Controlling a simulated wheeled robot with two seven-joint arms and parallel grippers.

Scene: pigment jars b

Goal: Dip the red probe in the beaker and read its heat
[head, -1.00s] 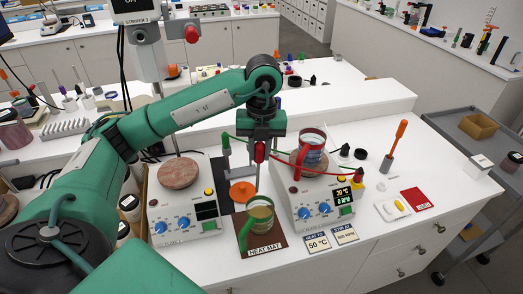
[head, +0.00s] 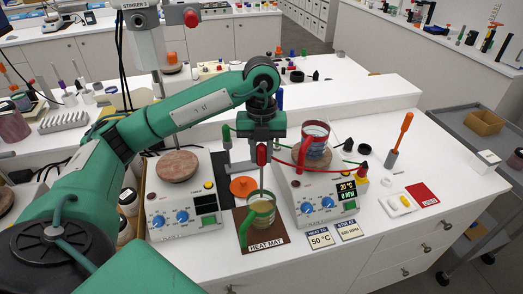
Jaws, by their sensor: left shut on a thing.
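My left gripper (head: 262,143) is shut on the red probe (head: 262,156), which hangs upright with its thin metal rod pointing down. The rod's lower end meets the mouth of the green-handled beaker (head: 261,209) on the brown heat mat (head: 241,217); I cannot tell how deep it is. A red cable runs from the probe to the right hot plate (head: 316,207), whose display (head: 347,190) reads 20 °C and 0 RPM. A red-handled beaker (head: 316,139) stands on that plate. My right gripper is not in view.
A left hot plate (head: 183,215) has a bare round top. A green probe (head: 227,136) stands between the plates, near an orange lid (head: 243,187). Cards reading 50 °C (head: 320,238) and stir speed (head: 348,231) lie in front. An orange-handled tool (head: 400,136) stands at right.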

